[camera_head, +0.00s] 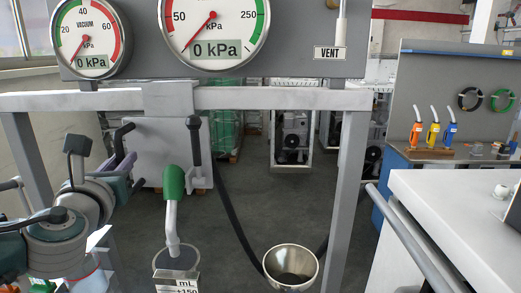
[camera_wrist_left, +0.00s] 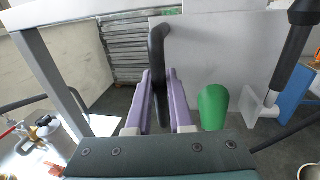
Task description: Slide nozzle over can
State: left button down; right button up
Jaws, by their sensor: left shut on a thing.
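My left gripper (camera_head: 128,166) has purple fingers, which also show in the wrist view (camera_wrist_left: 160,98). It is shut on a black bent handle (camera_head: 122,132) at the left side of a white panel (camera_head: 150,150) hanging from the grey frame. In the wrist view the handle (camera_wrist_left: 157,55) stands between the fingers. A green grip on a bent pipe (camera_head: 173,183) stands to the right, above a container marked mL (camera_head: 177,283). I cannot tell which part is the nozzle. My right gripper is not in view.
A black lever (camera_head: 194,143) hangs at the panel's right side. A metal bowl (camera_head: 291,262) is low in the middle. Grey frame posts (camera_head: 346,190) flank the open space. Gauges (camera_head: 212,30) sit above. A white counter (camera_head: 455,215) is at the right.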

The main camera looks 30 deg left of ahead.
pick_arm(q)
jog(key=c, duration=0.8)
grip_release()
jog(key=b+v, duration=0.1)
jog(key=v, duration=0.9)
